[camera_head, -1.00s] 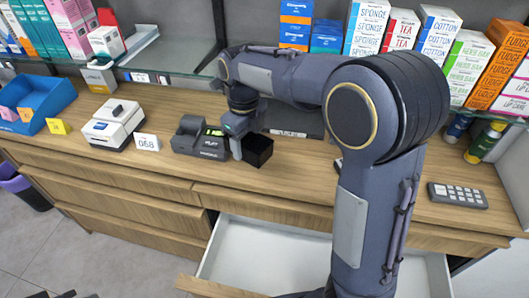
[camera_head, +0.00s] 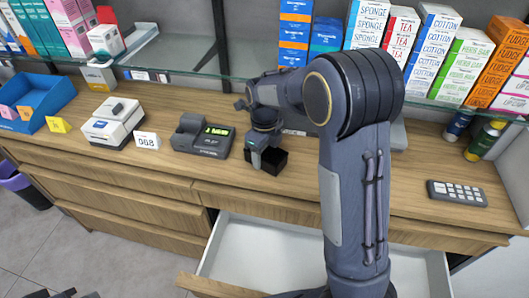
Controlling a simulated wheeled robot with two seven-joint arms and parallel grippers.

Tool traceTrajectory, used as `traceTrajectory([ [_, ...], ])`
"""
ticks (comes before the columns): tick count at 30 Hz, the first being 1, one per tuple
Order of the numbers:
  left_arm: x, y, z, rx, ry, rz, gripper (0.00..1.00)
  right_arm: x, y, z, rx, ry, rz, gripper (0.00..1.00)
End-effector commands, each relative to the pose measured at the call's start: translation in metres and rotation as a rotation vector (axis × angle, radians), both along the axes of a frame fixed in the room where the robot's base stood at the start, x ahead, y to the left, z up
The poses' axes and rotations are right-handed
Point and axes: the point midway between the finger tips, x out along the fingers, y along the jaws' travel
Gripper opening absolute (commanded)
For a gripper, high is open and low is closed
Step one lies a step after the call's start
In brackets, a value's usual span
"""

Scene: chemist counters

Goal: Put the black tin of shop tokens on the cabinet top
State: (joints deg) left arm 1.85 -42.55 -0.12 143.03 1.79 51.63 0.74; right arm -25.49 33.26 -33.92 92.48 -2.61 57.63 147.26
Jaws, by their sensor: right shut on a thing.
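The black tin (camera_head: 273,164) is a small, square, dark box over the wooden cabinet top (camera_head: 330,185), right of the card terminal. My right gripper (camera_head: 258,157) is shut on its left side. I cannot tell whether the tin's base touches the wood or hangs just above it. My right arm reaches in from the bottom and hides part of the cabinet top behind it.
The card terminal (camera_head: 202,137) stands close left of the tin, with a number card (camera_head: 147,140) and a white printer (camera_head: 113,122) beyond. A white drawer (camera_head: 265,250) is open below. A keypad (camera_head: 457,193) lies right. A glass shelf with boxes runs behind.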

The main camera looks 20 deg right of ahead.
Motion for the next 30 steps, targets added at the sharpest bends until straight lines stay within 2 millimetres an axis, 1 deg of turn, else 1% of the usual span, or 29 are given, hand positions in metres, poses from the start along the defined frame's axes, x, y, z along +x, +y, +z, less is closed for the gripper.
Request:
traceTrajectory([
  [5, 0.000, 0.000, -0.001, 0.000, 0.000, 0.000, 0.00, 0.000, 0.000, -0.003, 0.000, -0.001, 0.000, 0.19],
  [6, 0.000, 0.000, -0.001, 0.000, 0.000, 0.000, 0.00, 0.000, 0.000, -0.003, 0.000, 0.000, 0.000, 0.60],
  [10, 0.000, 0.000, -0.001, 0.000, 0.000, 0.000, 0.00, 0.000, 0.000, -0.002, 0.000, 0.000, 0.000, 0.77],
  [18, 0.000, 0.000, -0.001, 0.000, 0.000, 0.000, 0.00, 0.000, 0.000, -0.002, 0.000, 0.000, 0.000, 0.78],
  [22, 0.000, 0.000, 0.000, 0.000, 0.000, 0.000, 0.00, 0.001, 0.000, 0.006, 0.000, -0.002, 0.000, 0.78],
  [26, 0.000, 0.000, 0.002, 0.000, 0.000, 0.000, 0.00, 0.001, 0.001, 0.028, 0.001, -0.005, 0.000, 0.78],
  [30, 0.000, 0.000, 0.003, 0.000, 0.000, 0.000, 0.00, 0.001, 0.000, 0.060, 0.000, -0.007, 0.000, 0.78],
])
